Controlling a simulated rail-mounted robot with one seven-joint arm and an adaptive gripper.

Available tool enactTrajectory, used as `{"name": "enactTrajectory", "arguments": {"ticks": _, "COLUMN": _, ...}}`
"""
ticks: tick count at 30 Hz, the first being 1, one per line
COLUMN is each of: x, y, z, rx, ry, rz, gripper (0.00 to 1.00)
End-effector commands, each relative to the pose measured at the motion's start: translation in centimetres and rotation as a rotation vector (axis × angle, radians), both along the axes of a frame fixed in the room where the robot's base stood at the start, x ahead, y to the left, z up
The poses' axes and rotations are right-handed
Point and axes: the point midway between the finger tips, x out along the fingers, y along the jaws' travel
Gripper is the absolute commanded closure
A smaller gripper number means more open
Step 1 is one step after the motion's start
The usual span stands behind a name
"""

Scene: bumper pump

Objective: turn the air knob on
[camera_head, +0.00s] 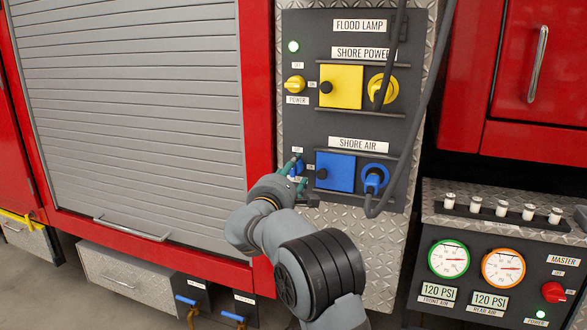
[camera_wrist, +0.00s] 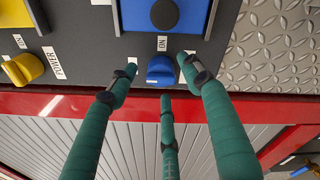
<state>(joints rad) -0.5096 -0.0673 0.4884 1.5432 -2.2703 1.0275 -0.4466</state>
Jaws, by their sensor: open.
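The blue air knob (camera_wrist: 160,70) sits on the dark panel beside the blue shore air box, with an "ON" label at its edge in the wrist view. In the head view the knob (camera_head: 297,169) is small and partly hidden by my fingers. My gripper (camera_wrist: 162,84) is open, with its green fingers spread to the left, right and below the knob in the wrist view. The knob lies between the fingertips; I cannot tell whether any touches it. In the head view my gripper (camera_head: 294,175) is at the panel's lower left.
The blue shore air box (camera_head: 335,171) and blue plug (camera_head: 373,179) with its hanging cable are right of the knob. Above are the yellow power knob (camera_head: 294,83) and yellow box (camera_head: 341,87). A red frame and grey shutter (camera_head: 130,100) lie left. A gauge panel (camera_head: 490,265) stands right.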

Motion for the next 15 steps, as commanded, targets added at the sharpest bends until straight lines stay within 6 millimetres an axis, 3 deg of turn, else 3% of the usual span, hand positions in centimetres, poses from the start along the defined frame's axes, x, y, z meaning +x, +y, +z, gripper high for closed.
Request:
{"name": "enactTrajectory", "arguments": {"ticks": 6, "x": 1.6, "y": -0.4, "z": 0.0, "rx": 0.000, "ry": 0.000, "rz": 0.000, "gripper": 0.50}}
{"name": "enactTrajectory", "arguments": {"ticks": 15, "x": 1.8, "y": -0.4, "z": 0.0, "rx": 0.000, "ry": 0.000, "rz": 0.000, "gripper": 0.52}}
